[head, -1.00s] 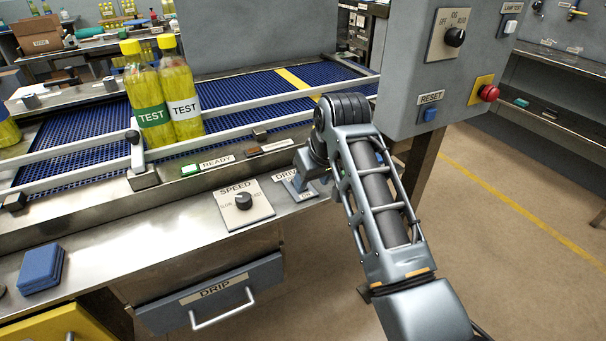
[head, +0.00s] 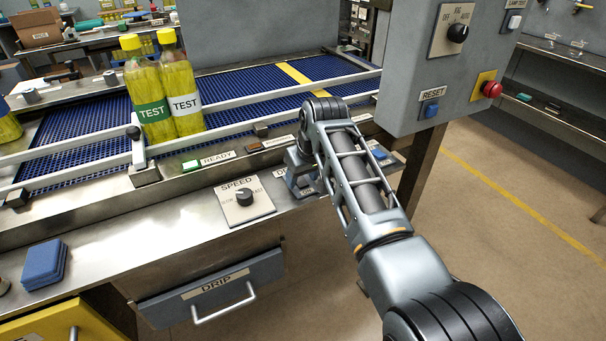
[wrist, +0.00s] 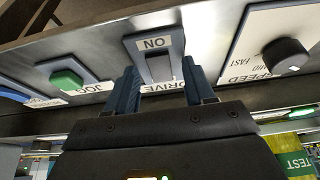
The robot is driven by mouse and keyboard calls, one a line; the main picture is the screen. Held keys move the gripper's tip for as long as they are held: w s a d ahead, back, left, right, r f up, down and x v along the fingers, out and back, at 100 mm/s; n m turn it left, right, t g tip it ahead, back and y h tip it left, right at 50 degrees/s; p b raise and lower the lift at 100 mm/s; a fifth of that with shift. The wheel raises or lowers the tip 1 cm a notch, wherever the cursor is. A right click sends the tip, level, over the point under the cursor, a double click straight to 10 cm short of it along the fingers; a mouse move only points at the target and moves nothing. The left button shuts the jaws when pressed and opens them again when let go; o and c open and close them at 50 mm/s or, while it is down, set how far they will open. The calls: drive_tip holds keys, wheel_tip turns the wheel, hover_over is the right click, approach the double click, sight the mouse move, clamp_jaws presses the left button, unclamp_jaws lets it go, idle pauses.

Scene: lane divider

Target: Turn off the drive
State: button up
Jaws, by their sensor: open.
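The drive switch (wrist: 158,68) shows in the wrist view as a dark lever or slot on a pale plate, with the word ON above it and DRIVE below it, lettering upside down. My gripper (wrist: 161,88) is open, with one blue-grey finger on each side of the switch's lower part. Nothing is held. I cannot tell whether the fingers touch the switch. In the head view my gripper (head: 303,184) is low over the front panel, and my arm hides most of the drive switch there.
The speed knob (head: 244,197) is left of the drive switch in the head view. A green jog button (wrist: 67,80) is on its other side. The control box (head: 425,75) with a blue reset button (head: 430,109) and red stop button (head: 491,89) overhangs to the right. Two test bottles (head: 165,95) stand on the conveyor.

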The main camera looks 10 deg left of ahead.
drive_tip(key=shift+c, duration=0.4)
clamp_jaws()
drive_tip(key=shift+w+a+g+h+b, duration=0.2)
drive_tip(key=shift+w+g+h+b, duration=0.15)
drive_tip(key=shift+g+h+b, duration=0.6)
drive_tip(key=shift+g+b, duration=0.25)
drive_tip(key=shift+b, duration=0.65)
drive_tip(key=shift+r, duration=0.1)
drive_tip(key=shift+o, duration=0.4)
unclamp_jaws()
drive_tip(key=shift+r, duration=0.1)
